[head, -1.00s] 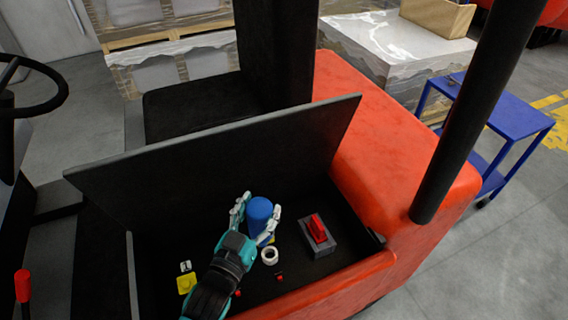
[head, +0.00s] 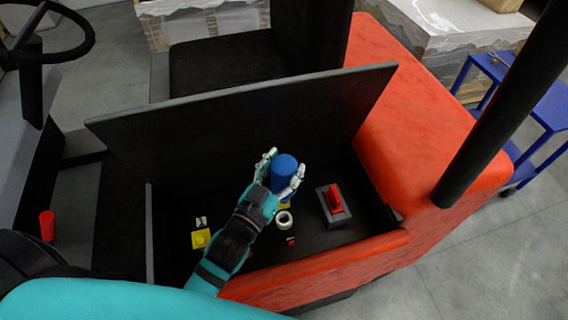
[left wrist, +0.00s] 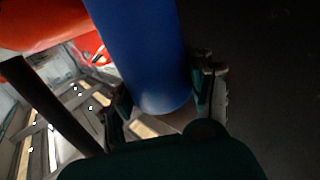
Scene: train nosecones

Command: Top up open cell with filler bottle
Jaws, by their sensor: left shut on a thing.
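A blue filler bottle (head: 284,172) is held in my left gripper (head: 280,178), its fingers on either side of it, over the open battery compartment. The bottle also shows large in the left wrist view (left wrist: 145,50), between the fingers (left wrist: 160,105). A white ring-shaped open cell (head: 284,220) shows just below the gripper in the head view. A yellow cap (head: 201,238) lies to its left, with a small white piece behind it. My right gripper is not in view.
A raised dark lid (head: 240,125) stands behind the compartment. A grey block with a red connector (head: 334,202) sits right of the cell. The orange body (head: 420,130) and a black post (head: 490,120) bound the right side. A blue cart (head: 525,100) stands beyond.

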